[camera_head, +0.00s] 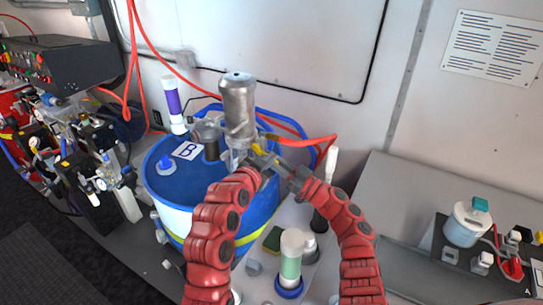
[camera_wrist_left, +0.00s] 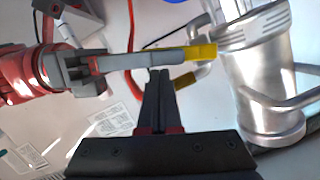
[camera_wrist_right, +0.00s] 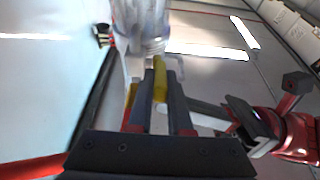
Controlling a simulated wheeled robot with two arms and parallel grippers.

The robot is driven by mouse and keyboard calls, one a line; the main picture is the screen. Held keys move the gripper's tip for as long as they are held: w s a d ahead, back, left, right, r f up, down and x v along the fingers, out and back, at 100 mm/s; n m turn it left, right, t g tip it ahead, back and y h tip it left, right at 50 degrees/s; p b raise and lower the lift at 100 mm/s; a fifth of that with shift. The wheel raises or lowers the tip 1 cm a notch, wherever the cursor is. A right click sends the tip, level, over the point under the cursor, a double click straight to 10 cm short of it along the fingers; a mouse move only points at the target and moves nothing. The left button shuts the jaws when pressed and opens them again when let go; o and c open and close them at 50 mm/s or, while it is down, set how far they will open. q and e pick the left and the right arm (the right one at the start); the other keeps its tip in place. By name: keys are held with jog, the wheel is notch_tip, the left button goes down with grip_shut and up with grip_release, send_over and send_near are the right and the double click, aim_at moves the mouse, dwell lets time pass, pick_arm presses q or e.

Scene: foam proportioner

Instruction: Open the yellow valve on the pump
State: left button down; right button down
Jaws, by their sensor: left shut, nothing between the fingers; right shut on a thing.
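The silver pump (camera_head: 238,105) stands upright on the blue drum marked B. It also shows at the right of the left wrist view (camera_wrist_left: 265,95). The yellow valve (camera_head: 257,149) is at the pump's side; one yellow part (camera_wrist_left: 202,51) lies at my right gripper's fingertips. My right gripper (camera_wrist_right: 156,80) is shut on the yellow valve, with yellow showing between and beside its fingers. My left gripper (camera_wrist_left: 158,80) is shut and empty, close to the valve and beside the right fingers. In the head view the two wrists crowd together and partly hide the valve.
The blue drum (camera_head: 170,185) sits under the pump. A red hose (camera_head: 310,141) runs beside the pump. A green and white bottle (camera_head: 291,262) stands in front, between my arms. A panel with fittings (camera_head: 75,150) is at left. A grey bench (camera_head: 400,200) is at right.

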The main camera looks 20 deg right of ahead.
pick_arm(q)
jog(key=shift+f, duration=0.1)
jog(key=shift+w+a+f+m, duration=0.15)
jog(key=shift+f+m, duration=0.15)
jog(key=shift+f, duration=0.3)
pick_arm(e)
jog(key=c, duration=0.8)
grip_release()
jog(key=shift+c, duration=0.2)
pick_arm(q)
jog(key=shift+f, duration=0.15)
pick_arm(e)
jog(key=shift+r, duration=0.15)
